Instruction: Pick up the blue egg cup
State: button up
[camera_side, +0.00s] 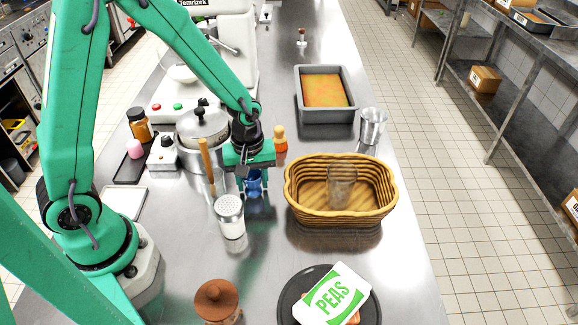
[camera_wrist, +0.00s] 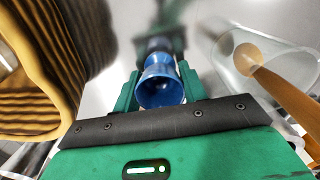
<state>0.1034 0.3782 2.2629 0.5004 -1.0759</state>
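The blue egg cup (camera_side: 254,181) is at the middle of the counter, left of the wicker basket. It is upright and partly hidden by my gripper (camera_side: 254,184), which points down around it. In the wrist view the egg cup (camera_wrist: 160,86) is between the two green fingers of my gripper (camera_wrist: 160,75), its open mouth towards the camera. The fingers are very close to its sides on both sides. I cannot tell whether they press on it. Its foot is at or just above the counter.
The wicker basket (camera_side: 303,207) with a glass inside stands close right. A glass with a wooden spoon (camera_side: 206,160) and a shaker (camera_side: 230,215) stand close left. A plate with a peas bag (camera_side: 332,295) is in front.

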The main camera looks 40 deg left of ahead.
jog(key=shift+r, duration=0.15)
jog(key=shift+r, duration=0.8)
notch_tip(320, 180, up, 2)
jog(key=s+d+r, duration=0.7)
jog(key=d, duration=0.2)
jog(key=shift+d, duration=0.2)
jog(key=shift+w, duration=0.1)
